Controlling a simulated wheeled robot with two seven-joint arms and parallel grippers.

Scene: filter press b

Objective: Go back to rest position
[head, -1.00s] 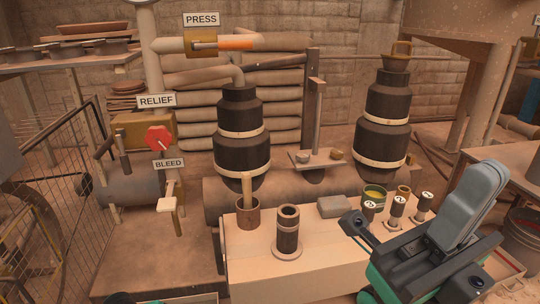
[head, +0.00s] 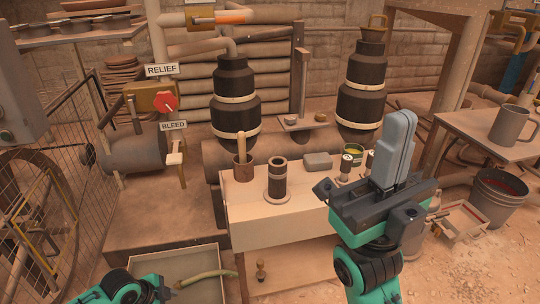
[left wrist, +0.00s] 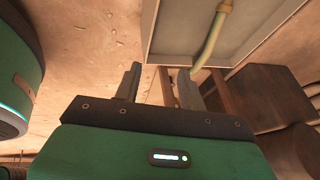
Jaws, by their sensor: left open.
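My right gripper (head: 395,145) stands raised at the right in the head view, its grey fingers pointing up in front of the bench. The fingers overlap from this side, so I cannot tell whether a gap lies between them. My left gripper shows partly at the bottom left of the head view, beside a shallow tray (head: 202,262). In the left wrist view, the left gripper (left wrist: 158,85) is open, its two fingers well apart with nothing held between them. The tray's wall (left wrist: 150,35) and a yellow-green hose (left wrist: 212,40) lie beyond the fingertips.
The bench (head: 285,205) bears a dark cylinder (head: 277,180), a cup with a stick (head: 243,171) and small labelled pieces. A spoked wheel (head: 35,205) and wire fence stand at the left. A bucket (head: 497,197) and side table (head: 480,133) stand at the right.

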